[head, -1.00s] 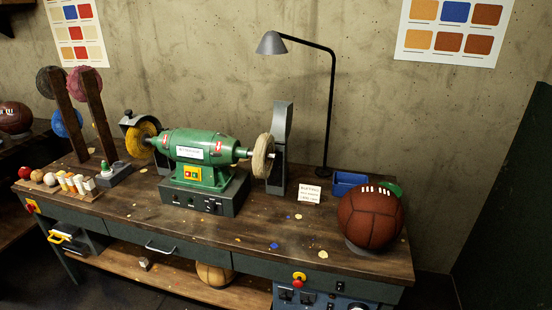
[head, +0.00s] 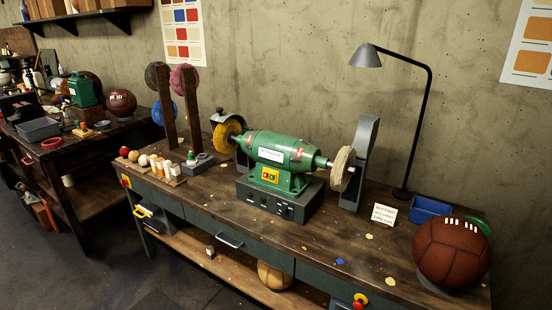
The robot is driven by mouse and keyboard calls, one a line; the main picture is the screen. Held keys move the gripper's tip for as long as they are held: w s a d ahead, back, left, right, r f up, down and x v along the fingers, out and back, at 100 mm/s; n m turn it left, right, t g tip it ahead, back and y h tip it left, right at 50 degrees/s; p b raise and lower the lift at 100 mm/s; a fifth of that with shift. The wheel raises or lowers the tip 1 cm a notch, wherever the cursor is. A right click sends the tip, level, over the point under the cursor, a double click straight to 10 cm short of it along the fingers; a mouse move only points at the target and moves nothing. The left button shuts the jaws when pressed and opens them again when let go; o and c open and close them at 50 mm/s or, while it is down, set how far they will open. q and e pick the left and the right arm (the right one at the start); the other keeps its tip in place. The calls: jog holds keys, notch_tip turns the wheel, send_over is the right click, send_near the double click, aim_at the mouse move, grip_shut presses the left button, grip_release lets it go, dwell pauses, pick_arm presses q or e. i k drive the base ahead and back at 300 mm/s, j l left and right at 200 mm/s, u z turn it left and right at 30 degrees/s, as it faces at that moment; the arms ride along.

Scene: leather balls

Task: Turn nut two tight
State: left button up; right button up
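A green bench polisher (head: 280,160) stands on a dark grey base box (head: 278,198) on the wooden workbench. A yellow buffing wheel (head: 229,137) is on its left end and a pale cream wheel (head: 341,169) is on its right end. A dark guard stands behind each wheel. No nut can be made out at this distance, so I cannot tell which is nut two or how tight it is. Neither of my grippers is in view.
The workbench (head: 385,262) also holds a brown leather ball (head: 452,252), a blue tray (head: 430,209), a lamp (head: 402,130), a white sign (head: 384,214) and small coloured pots (head: 166,169). Another cluttered bench (head: 55,150) stands at the left. The floor (head: 85,265) at lower left is clear.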

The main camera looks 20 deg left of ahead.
aim_at(351, 171)
jog(key=i+j+z, duration=0.1)
jog(key=i+j, duration=0.2)
jog(key=j, duration=0.15)
jog(key=i+j+z, duration=0.1)
jog(key=i+j, duration=0.2)
jog(key=j, duration=0.15)
